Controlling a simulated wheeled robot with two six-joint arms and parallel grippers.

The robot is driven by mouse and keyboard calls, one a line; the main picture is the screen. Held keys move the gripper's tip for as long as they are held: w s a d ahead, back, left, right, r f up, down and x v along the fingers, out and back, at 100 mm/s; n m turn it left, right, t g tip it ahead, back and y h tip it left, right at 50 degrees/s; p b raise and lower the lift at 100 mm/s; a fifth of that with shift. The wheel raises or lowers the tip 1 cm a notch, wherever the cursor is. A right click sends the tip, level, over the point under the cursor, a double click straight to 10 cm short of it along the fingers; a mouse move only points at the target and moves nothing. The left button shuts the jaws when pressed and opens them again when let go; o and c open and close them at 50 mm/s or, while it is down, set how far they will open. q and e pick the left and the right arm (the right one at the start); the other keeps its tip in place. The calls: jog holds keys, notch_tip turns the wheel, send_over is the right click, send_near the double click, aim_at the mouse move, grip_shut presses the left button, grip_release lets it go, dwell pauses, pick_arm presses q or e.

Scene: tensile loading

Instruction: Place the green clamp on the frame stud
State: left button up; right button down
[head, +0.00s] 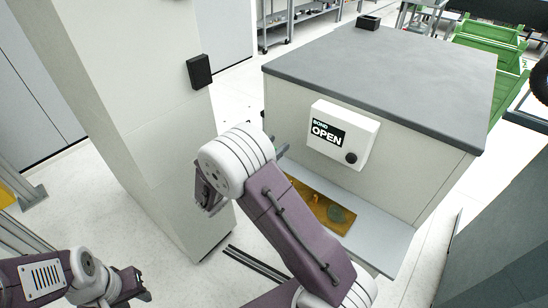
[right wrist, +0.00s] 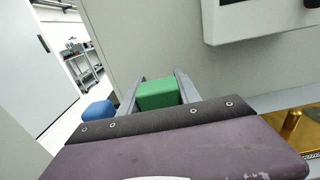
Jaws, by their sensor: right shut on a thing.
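The green clamp (right wrist: 158,95) shows in the right wrist view as a green block between the two grey fingers of my right gripper (right wrist: 154,90), which is shut on it. In the head view my right arm hides the clamp, and most of that gripper is behind its own wrist, in front of the grey-topped cabinet. My left gripper (head: 138,285) is low at the left of the head view; its finger gap is too small to judge.
The cabinet (head: 385,75) carries a white box with an "OPEN" display (head: 330,134). An amber plate (head: 320,205) lies on the ledge (head: 375,238) at its foot. A pale column (head: 150,130) stands to the left. A blue block (right wrist: 97,112) is left of the fingers in the wrist view.

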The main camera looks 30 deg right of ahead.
jog(key=shift+f+b, duration=0.6)
jog(key=shift+f, duration=1.25)
jog(key=c, duration=0.9)
grip_release()
jog(key=shift+o, duration=0.2)
jog(key=shift+a+r, duration=0.15)
jog(key=shift+r, duration=0.05)
jog(key=p+v, duration=0.2)
jog(key=v, duration=0.9)
jog(key=shift+s+a, duration=0.2)
jog(key=shift+a, duration=0.1)
jog(key=shift+f, duration=0.15)
